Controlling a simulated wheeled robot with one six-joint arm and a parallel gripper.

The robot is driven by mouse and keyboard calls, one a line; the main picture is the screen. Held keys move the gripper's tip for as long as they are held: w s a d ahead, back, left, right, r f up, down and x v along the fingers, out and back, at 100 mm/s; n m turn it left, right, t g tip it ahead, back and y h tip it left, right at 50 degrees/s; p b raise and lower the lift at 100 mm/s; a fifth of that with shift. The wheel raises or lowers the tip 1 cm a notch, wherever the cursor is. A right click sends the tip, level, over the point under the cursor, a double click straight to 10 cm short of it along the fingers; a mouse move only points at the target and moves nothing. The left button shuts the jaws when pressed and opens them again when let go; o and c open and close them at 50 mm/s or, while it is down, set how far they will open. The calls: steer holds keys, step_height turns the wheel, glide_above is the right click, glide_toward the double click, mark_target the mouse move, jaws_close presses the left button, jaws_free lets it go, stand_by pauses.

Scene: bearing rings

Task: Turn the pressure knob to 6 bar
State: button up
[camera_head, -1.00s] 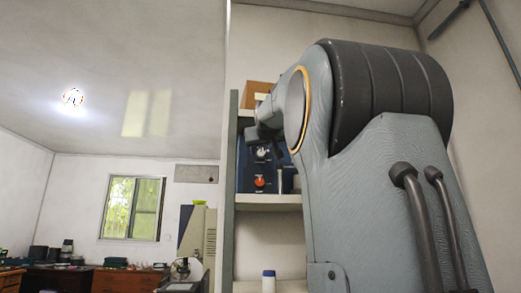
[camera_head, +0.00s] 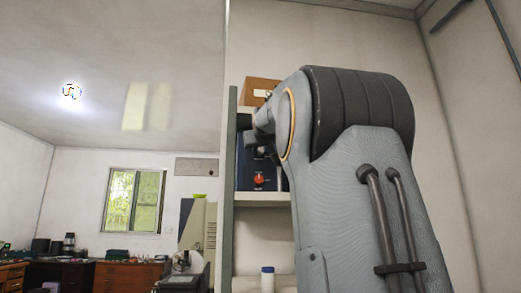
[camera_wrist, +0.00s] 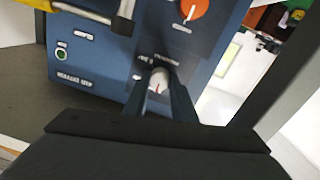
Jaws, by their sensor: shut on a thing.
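The blue panel device (camera_wrist: 105,75) fills the upper part of the wrist view, and in the head view its front (camera_head: 246,172) shows on the shelf, partly hidden by my arm. A small pale knob with a red mark (camera_wrist: 159,78) sits low on the panel. My gripper (camera_wrist: 160,88) is shut on this knob, one finger on each side. The knob's scale and lettering are too blurred or covered to read. A larger orange knob (camera_wrist: 187,13) is beyond it on the same panel; it also shows in the head view (camera_head: 259,178).
A green indicator (camera_wrist: 62,56) is on the panel's left part. A shelf board (camera_head: 262,200) carries the device, with an upright post (camera_head: 228,190) at left. A brown box (camera_head: 262,88) is above, and a white bottle (camera_head: 267,279) stands below.

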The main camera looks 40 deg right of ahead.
steer(key=shift+m, duration=0.3)
steer(key=m+b, duration=0.2)
steer(key=shift+m, duration=0.3)
steer(key=m+b, duration=0.1)
steer(key=m, duration=0.1)
steer(key=shift+d+m, duration=0.1)
steer(key=shift+m, duration=0.3)
steer(key=m+b, duration=0.1)
steer(key=m, duration=0.5)
steer(key=m+y, duration=0.1)
steer(key=m, duration=0.5)
steer(key=shift+s, duration=0.1)
steer(key=m, duration=0.5)
steer(key=shift+d, duration=0.1)
steer(key=shift+m, duration=0.3)
steer(key=o, duration=1)
steer(key=shift+o, duration=0.2)
